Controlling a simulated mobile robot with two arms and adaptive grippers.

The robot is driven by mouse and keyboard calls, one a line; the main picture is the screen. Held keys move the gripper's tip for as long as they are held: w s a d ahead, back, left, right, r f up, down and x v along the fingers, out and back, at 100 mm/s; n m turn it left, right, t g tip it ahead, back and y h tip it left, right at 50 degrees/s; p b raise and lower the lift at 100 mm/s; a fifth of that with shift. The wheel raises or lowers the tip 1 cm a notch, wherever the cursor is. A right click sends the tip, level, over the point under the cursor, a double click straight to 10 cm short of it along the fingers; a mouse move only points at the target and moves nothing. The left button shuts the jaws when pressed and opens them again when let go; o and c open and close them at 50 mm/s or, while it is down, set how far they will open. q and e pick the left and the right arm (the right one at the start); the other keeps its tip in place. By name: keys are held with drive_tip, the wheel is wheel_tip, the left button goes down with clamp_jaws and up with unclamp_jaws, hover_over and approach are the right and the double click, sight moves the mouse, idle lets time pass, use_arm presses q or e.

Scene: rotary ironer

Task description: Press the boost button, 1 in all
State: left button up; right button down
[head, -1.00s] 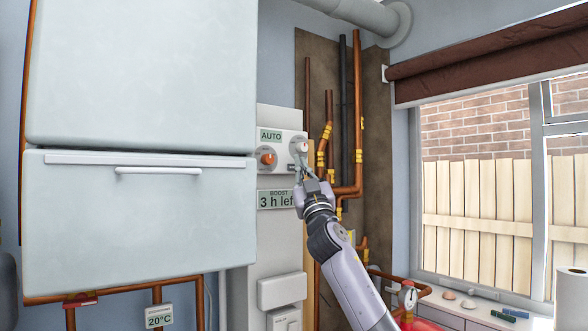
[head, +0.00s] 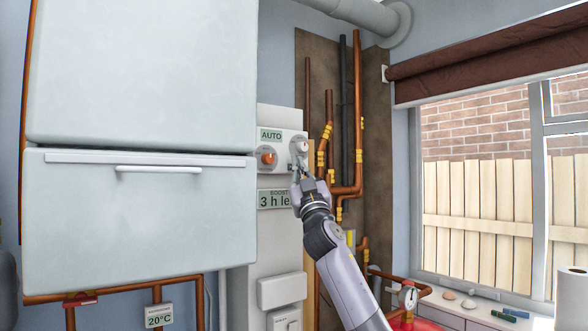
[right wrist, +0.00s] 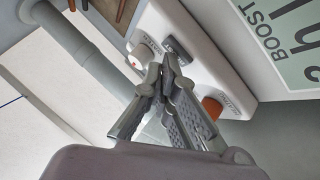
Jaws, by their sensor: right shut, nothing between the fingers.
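The white control panel (head: 281,149) on the wall carries an orange knob (head: 266,158) and a pale dial with a red mark (head: 301,148). The dark boost button (right wrist: 178,48) shows in the right wrist view between the dial and the orange knob (right wrist: 212,106). My right gripper (right wrist: 168,62) is shut and empty, its fingertips at the near edge of the button; I cannot tell whether they touch it. In the head view, my right gripper (head: 297,170) is in front of the panel's lower edge and hides most of the button. My left gripper is not in view.
A "BOOST 3 h le..." display (head: 273,199) is below the panel, partly covered by my gripper. An "AUTO" display (head: 270,135) is above the orange knob. Copper pipes (head: 358,120) run close to the right. A large white cabinet (head: 140,215) stands to the left.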

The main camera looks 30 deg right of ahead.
drive_tip(key=shift+w, duration=0.15)
idle(0.6)
drive_tip(key=shift+s, duration=0.75)
drive_tip(key=s, duration=0.5)
drive_tip(key=shift+d+f+p, duration=0.1)
drive_tip(key=shift+d+p, duration=0.1)
drive_tip(key=shift+p, duration=0.1)
idle(0.6)
